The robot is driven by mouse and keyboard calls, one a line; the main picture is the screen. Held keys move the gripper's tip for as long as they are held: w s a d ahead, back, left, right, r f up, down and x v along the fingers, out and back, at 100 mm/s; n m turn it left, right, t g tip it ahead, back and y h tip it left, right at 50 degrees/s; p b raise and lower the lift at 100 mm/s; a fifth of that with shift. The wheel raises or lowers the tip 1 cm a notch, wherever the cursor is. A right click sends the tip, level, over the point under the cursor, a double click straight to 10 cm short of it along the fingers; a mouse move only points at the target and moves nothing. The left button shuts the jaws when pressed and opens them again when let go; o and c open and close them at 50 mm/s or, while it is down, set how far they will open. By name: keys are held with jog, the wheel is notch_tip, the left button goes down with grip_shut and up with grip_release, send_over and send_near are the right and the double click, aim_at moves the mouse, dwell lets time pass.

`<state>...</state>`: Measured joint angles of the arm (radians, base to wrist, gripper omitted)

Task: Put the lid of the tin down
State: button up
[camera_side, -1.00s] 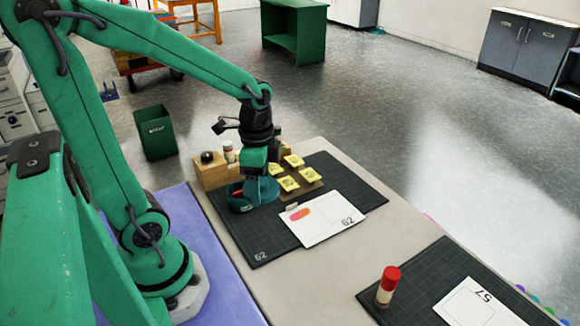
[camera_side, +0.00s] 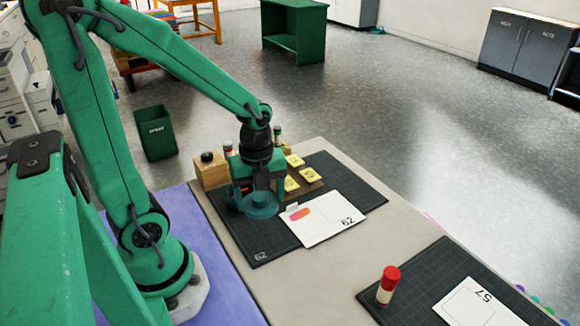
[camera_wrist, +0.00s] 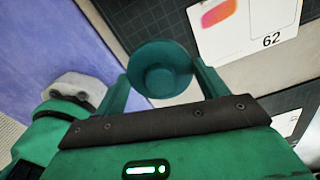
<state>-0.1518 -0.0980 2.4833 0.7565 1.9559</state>
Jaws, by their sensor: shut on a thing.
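The teal round lid of the tin (camera_side: 262,207) is between the fingers of my gripper (camera_side: 258,191), low over the left part of the dark mat (camera_side: 240,238). In the wrist view the round teal piece (camera_wrist: 162,75) sits between both fingers, which touch its sides. My gripper is shut on it. I cannot tell whether its underside touches the mat. The tin's body is not clearly told apart from the lid and the green fingers here.
A white card marked 62 (camera_side: 325,222) lies just right of the lid. Yellow notes (camera_side: 292,184) lie behind it, and a wooden block (camera_side: 211,172) stands behind left. A red-capped glue stick (camera_side: 387,287) stands on another mat at front right. The mat's front left is clear.

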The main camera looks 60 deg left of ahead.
jog(key=m, duration=0.1)
jog(key=f+m, duration=0.1)
jog(key=m, duration=0.1)
jog(key=shift+s+d+m, duration=0.1)
jog(key=shift+m, duration=0.2)
send_over(262, 235)
jog(key=shift+f, duration=2.25)
jog(key=shift+f, duration=1.75)
jog(key=shift+f, duration=0.15)
jog(key=o, duration=0.9)
jog(key=shift+o, duration=0.2)
